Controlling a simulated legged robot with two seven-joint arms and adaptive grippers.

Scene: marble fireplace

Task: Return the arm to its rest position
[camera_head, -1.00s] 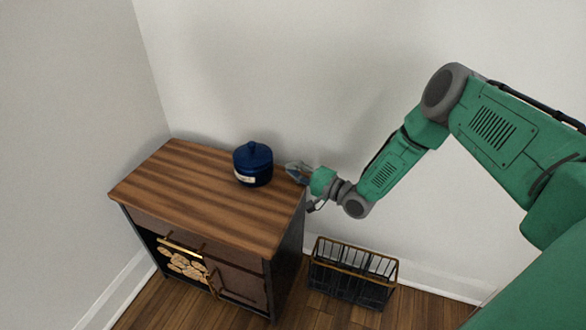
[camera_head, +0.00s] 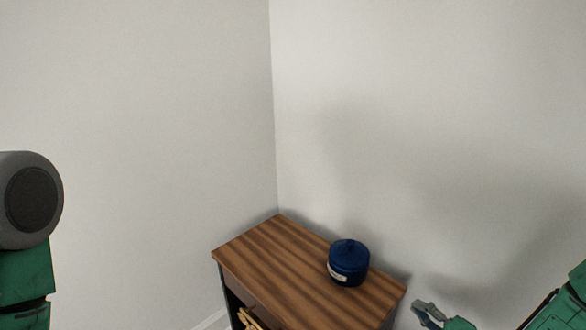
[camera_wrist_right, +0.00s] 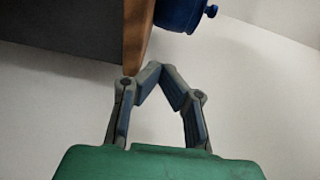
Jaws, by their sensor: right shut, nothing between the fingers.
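My right gripper (camera_head: 428,314) is at the lower right of the head view, to the right of the wooden cabinet (camera_head: 290,262) and apart from it. In the right wrist view the two fingers of the right gripper (camera_wrist_right: 156,68) meet at their tips with nothing between them. My right arm (camera_head: 566,310) enters from the right edge, mostly cut off. A green and grey part of my left arm (camera_head: 28,215) shows at the left edge; its gripper is out of view.
A blue lidded pot (camera_head: 348,263) stands on the right part of the cabinet top; it also shows in the right wrist view (camera_wrist_right: 182,12). The cabinet stands in a corner between plain pale walls (camera_head: 420,110). Free space lies above the cabinet.

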